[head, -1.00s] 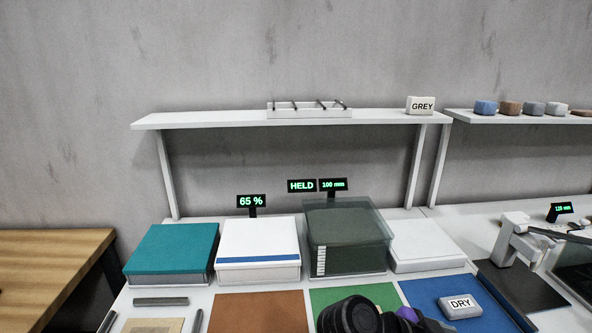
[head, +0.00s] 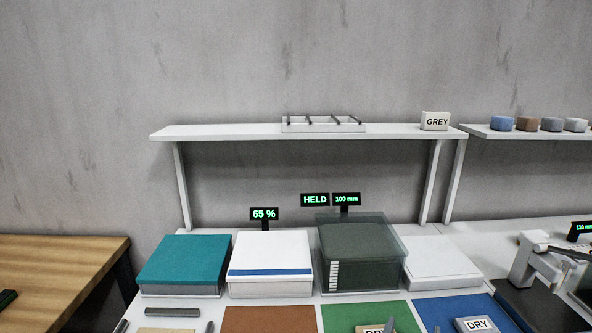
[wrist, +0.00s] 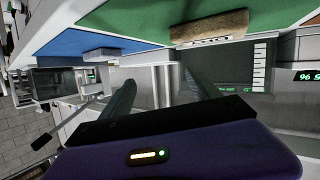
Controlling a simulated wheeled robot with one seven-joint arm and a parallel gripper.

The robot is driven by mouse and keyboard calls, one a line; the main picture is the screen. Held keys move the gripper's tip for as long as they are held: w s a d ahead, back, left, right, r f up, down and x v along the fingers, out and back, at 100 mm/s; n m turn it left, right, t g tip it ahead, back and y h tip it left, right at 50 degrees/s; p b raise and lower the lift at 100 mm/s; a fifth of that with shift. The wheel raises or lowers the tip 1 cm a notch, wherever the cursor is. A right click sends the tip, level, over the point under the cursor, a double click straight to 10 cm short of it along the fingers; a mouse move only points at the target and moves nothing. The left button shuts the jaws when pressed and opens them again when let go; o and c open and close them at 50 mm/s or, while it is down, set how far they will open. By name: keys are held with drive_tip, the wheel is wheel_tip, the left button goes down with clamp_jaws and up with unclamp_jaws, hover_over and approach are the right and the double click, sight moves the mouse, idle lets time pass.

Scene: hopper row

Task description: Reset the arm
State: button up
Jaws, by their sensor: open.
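My gripper is open and empty. In the wrist view, its two dark fingers (wrist: 158,92) stand apart in front of the purple palm. In the head view, what look like its two fingertips (head: 413,328) just show at the bottom edge, over the green and blue mats. The rest of my arm is out of the head view. A tan block labelled DRY (head: 373,329) lies on the green mat (head: 345,313). It also shows in the wrist view (wrist: 210,27), apart from the fingers. A grey block labelled DRY (head: 475,325) lies on the blue mat (head: 450,305).
Behind the mats stand a teal-lidded box (head: 185,258), a white box (head: 270,260), a dark clear-walled hopper (head: 370,265) and a plain white box (head: 440,257). Displays read 65 %, HELD and 100 mm. A shelf (head: 230,132) runs above. A wooden table (head: 60,265) stands left.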

drive_tip(key=s+a+f+n+t+y, duration=0.1)
drive_tip(key=s, duration=0.1)
drive_tip(key=s+a+f+n+t+y, duration=0.1)
drive_tip(key=s+a+n+y, duration=0.1)
drive_tip(key=s, duration=0.1)
drive_tip(key=s+a+f+n+y, duration=0.1)
drive_tip(key=s, duration=0.1)
drive_tip(key=shift+s+a+n+t+y, duration=0.15)
drive_tip(key=shift+s+n+t+y, duration=0.15)
drive_tip(key=shift+t+y, duration=0.1)
drive_tip(key=s+r+y, duration=0.2)
drive_tip(key=s, duration=3.2)
drive_tip(key=shift+s+d+r+g, duration=0.15)
drive_tip(key=shift+s+d+g, duration=0.05)
drive_tip(key=shift+s+g, duration=0.15)
